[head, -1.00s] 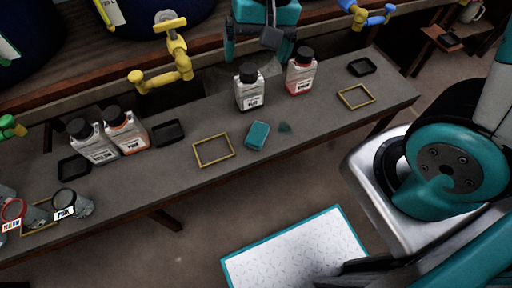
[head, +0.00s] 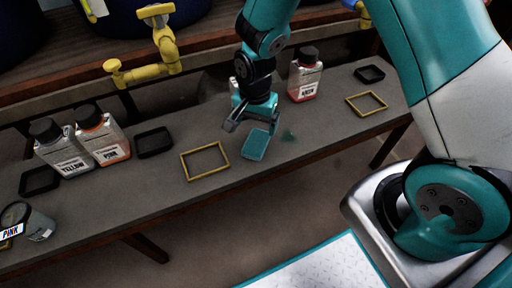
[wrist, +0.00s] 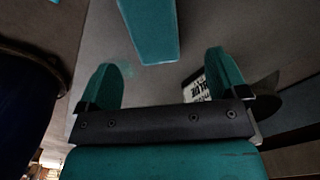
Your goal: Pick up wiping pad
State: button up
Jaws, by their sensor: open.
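The wiping pad (head: 256,145) is a teal block lying on the grey bench, right of a yellow frame, in the head view. My gripper (head: 251,121) is open just behind and above it, and no contact shows. In the wrist view a teal block, which looks like the pad (wrist: 150,30), lies beyond the two teal fingers of my gripper (wrist: 165,75). Its far end is cut off by the picture edge. Nothing is between the fingers.
A faint teal smear (head: 289,136) is right of the pad. A yellow frame (head: 186,165) lies left. A bottle with red liquid (head: 305,76) stands behind right. In the wrist view a labelled bottle (wrist: 198,86) is close by the right finger. A yellow tap (head: 150,70) overhangs the bench.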

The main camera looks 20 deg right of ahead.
aim_at(258, 138)
jog(key=f, duration=0.2)
jog(key=f+b, duration=0.1)
jog(key=f, duration=0.1)
jog(key=f+b, duration=0.1)
jog(key=f, duration=0.1)
jog(key=shift+s+d+f, duration=0.2)
jog(key=shift+d+f, duration=0.05)
jog(key=shift+f, duration=0.1)
jog(key=shift+c, duration=0.2)
jog(key=c, duration=1)
jog(key=shift+r, duration=0.1)
notch_tip(258, 138, up, 20)
jog(key=p, duration=0.6)
